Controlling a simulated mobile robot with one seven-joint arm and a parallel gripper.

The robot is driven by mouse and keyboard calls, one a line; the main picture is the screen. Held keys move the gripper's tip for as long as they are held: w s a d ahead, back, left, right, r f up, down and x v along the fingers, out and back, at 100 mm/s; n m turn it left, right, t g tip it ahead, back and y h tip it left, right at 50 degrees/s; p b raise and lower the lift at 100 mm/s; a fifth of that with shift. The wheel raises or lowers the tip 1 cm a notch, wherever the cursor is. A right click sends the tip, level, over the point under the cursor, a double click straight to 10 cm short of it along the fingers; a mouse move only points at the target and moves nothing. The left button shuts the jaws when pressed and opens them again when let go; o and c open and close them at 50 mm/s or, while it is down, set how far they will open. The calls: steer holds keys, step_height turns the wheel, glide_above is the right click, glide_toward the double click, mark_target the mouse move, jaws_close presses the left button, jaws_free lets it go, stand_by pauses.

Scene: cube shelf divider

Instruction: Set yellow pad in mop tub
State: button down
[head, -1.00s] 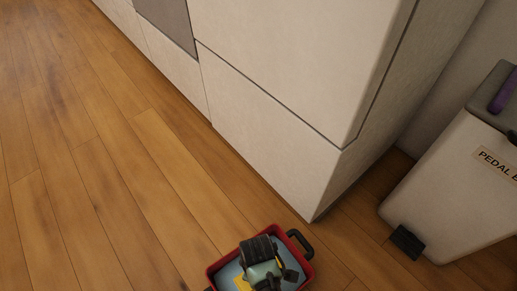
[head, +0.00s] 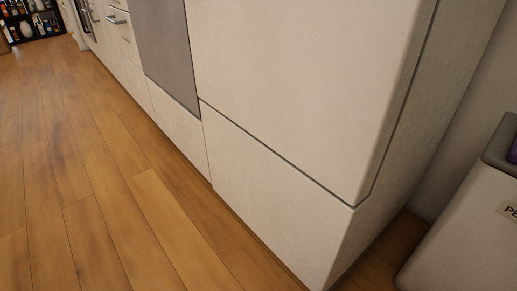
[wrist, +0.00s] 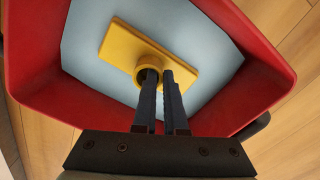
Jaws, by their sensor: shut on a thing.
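In the wrist view, the yellow pad (wrist: 120,44) is a flat rectangular plate with a round raised collar. It lies within the outline of the red mop tub (wrist: 30,60), over the pale blue tub floor or water (wrist: 85,45). I cannot tell whether the pad touches that surface or hangs just above it. My gripper (wrist: 160,74) is shut on the pad at its collar. One finger reaches into the collar opening and the other is at its right side. The fingers hide part of the collar. The head view shows neither tub, pad nor gripper.
Wooden floor (head: 90,200) lies open on the left of the head view. A tall pale cabinet (head: 285,90) stands in the middle. A pedal bin (head: 465,235) stands at the right edge. Dark shelves with bottles (head: 35,25) are far back at upper left.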

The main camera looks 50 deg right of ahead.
steer(key=c, duration=1)
jaws_free()
steer(key=shift+f, duration=0.15)
step_height(320, 180, up, 12)
steer(key=p, duration=0.8)
steer(key=shift+r+p, duration=0.2)
steer(key=shift+p, duration=0.1)
